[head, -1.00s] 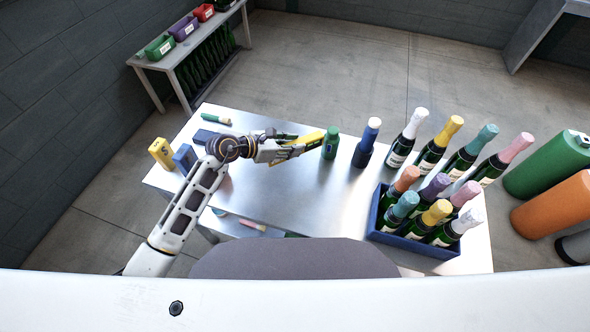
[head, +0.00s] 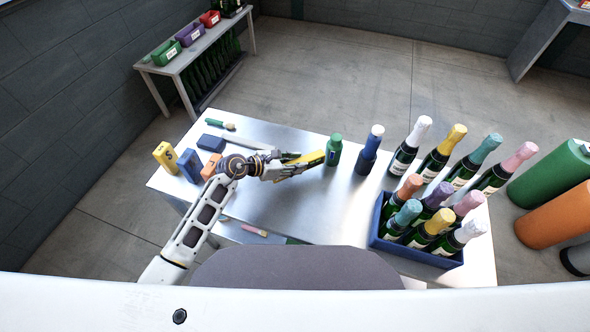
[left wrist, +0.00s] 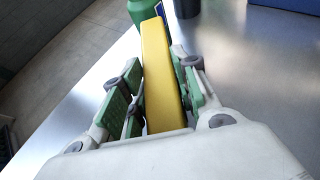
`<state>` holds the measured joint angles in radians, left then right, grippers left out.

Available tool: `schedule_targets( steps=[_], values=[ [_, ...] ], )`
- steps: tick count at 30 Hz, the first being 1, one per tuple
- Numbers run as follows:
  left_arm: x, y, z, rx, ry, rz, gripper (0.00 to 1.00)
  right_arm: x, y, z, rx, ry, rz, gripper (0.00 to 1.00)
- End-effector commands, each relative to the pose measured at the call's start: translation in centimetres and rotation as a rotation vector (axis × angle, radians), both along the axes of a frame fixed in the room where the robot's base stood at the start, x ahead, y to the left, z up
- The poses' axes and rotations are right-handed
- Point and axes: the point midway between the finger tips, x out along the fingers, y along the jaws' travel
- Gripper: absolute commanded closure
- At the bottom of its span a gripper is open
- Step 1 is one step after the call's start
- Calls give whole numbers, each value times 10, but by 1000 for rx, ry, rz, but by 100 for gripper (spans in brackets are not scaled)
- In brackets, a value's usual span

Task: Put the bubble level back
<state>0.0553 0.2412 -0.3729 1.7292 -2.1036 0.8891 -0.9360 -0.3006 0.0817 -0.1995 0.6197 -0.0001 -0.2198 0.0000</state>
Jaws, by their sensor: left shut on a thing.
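The bubble level is a yellow bar (head: 313,159). My left gripper (head: 293,165) is shut on it and holds it over the metal table, its far end pointing toward the green bottle (head: 333,150). In the left wrist view the level (left wrist: 160,75) runs lengthwise between the green-padded fingers (left wrist: 158,105), with the green bottle (left wrist: 115,12) just beyond. In the head view the level's near part is hidden by the fingers. I cannot tell whether its far end touches the bottle. My right gripper is not in view.
A blue bottle (head: 368,150) stands right of the green one. A blue crate (head: 415,253) of foil-topped bottles fills the table's right side, more bottles behind it. Yellow (head: 165,157), blue (head: 190,166) and orange (head: 211,167) blocks stand at left. The table's middle (head: 290,205) is clear.

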Motion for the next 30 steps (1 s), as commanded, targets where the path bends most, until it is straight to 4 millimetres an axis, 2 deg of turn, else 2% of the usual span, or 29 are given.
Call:
schedule_targets(
  steps=[11, 22, 30],
  values=[
    [0, 0, -2, -1, -2, 0, 100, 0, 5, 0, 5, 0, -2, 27],
    [1, 0, -33, -2, -1, 1, 100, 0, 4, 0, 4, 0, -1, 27],
    [0, 0, -38, -1, -2, 0, 100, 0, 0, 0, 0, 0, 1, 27]
  ],
)
